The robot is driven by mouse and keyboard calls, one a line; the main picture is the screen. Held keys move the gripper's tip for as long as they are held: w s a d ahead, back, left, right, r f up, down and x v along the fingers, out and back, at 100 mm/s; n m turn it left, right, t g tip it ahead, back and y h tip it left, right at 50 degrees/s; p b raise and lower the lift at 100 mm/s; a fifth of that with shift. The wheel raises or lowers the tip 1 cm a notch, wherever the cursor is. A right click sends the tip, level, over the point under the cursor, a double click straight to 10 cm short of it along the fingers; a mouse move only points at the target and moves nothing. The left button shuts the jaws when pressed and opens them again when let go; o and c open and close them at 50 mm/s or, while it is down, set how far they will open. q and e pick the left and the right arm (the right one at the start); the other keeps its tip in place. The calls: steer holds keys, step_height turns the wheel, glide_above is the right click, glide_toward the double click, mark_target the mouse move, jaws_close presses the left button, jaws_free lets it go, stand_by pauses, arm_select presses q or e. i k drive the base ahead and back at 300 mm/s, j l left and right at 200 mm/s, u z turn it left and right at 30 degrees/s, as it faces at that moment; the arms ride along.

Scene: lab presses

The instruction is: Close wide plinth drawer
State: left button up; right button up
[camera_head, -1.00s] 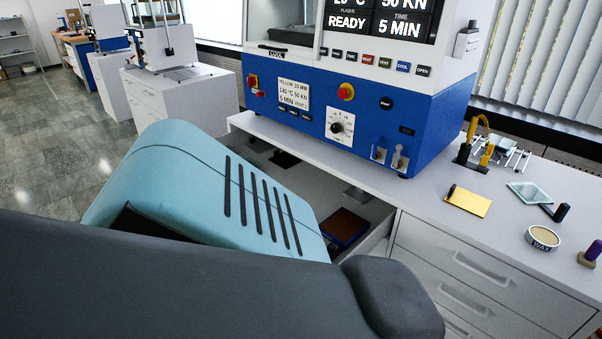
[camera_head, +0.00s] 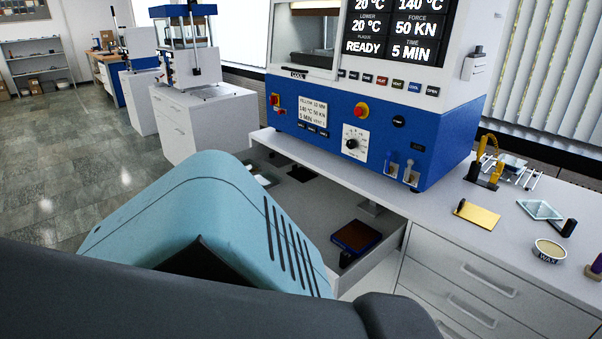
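The wide plinth drawer (camera_head: 322,213) stands open under the blue and white press (camera_head: 375,135). Its pale grey inside shows, with a dark red-brown block with a blue edge (camera_head: 357,237) and other small dark items in it. My teal and grey arm parts cover the near left of the drawer, so most of its front is hidden. Neither of my grippers shows in this view, and I cannot see whether anything touches the drawer.
The white bench top (camera_head: 455,185) right of the press bears a gold plate (camera_head: 477,214), a glass plate (camera_head: 540,210) and a wax tin (camera_head: 549,251). Smaller drawers (camera_head: 478,280) below are shut. Other machines on white cabinets (camera_head: 205,125) stand back left. Open tiled floor (camera_head: 70,170) lies at left.

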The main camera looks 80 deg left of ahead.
mark_target(321, 206)
steer(key=j+u, duration=0.15)
steer(key=u, duration=1.1)
steer(key=i+j+u, duration=0.1)
steer(key=j+u, duration=0.25)
steer(key=i+j+u, duration=0.15)
steer(key=u, duration=0.2)
steer(key=i+j+u, duration=0.15)
steer(key=u, duration=0.2)
steer(key=i+j+u, duration=0.15)
steer(key=i+j, duration=0.2)
steer(key=i+j+u, duration=0.1)
steer(key=i+j, duration=0.2)
steer(key=i, duration=0.25)
steer(key=l+z, duration=0.2)
steer(key=i, duration=0.05)
